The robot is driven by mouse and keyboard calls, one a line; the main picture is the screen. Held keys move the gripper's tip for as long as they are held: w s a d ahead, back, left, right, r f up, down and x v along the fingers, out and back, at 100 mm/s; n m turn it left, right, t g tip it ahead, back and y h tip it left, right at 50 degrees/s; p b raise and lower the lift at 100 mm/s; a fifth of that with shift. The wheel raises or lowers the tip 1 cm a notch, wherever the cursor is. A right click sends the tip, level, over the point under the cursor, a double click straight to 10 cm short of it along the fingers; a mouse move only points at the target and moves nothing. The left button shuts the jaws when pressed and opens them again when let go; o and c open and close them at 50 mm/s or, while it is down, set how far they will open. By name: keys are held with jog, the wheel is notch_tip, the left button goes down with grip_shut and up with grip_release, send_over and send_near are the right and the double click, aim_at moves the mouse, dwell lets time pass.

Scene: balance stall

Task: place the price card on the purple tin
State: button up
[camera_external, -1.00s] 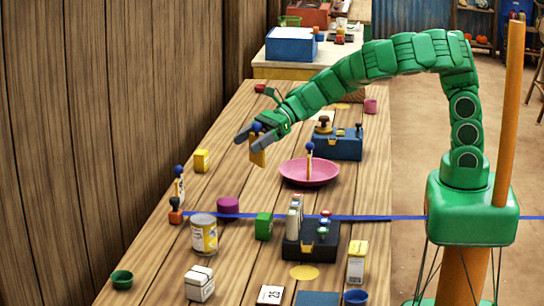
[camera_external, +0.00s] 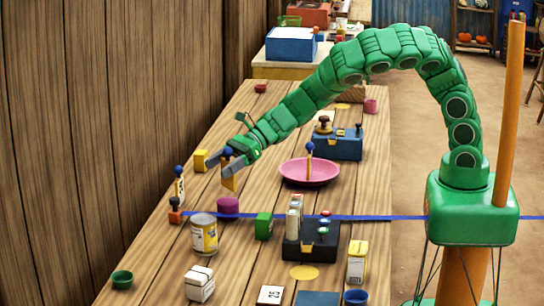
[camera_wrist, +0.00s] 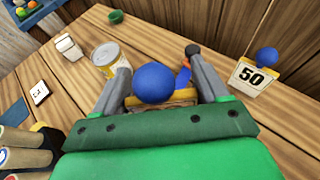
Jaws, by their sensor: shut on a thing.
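My gripper (camera_external: 221,167) is shut on a yellow price card (camera_external: 229,182) with a blue ball on top. It holds the card upright above the table, just above and behind the purple tin (camera_external: 228,205). In the wrist view, the card's blue ball (camera_wrist: 154,83) sits between the fingers, and I cannot make out the purple tin there. A third blue-ball card (camera_external: 309,163) stands in the pink dish (camera_external: 290,174).
Near the purple tin are an orange stamp (camera_external: 175,212), a labelled can (camera_external: 204,236), a green box (camera_external: 264,226) and a yellow block (camera_external: 201,160). A black holder (camera_external: 318,247) stands to the right. A wooden wall (camera_external: 110,130) borders the left side.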

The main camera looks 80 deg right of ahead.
jog(key=shift+w+f, duration=0.15)
jog(key=shift+f, duration=0.75)
jog(key=shift+w+f, duration=0.1)
jog(key=shift+f, duration=0.8)
jog(key=o, duration=1)
jog(key=shift+f, duration=0.1)
jog(key=shift+r, duration=0.2)
jog(key=shift+v, duration=6)
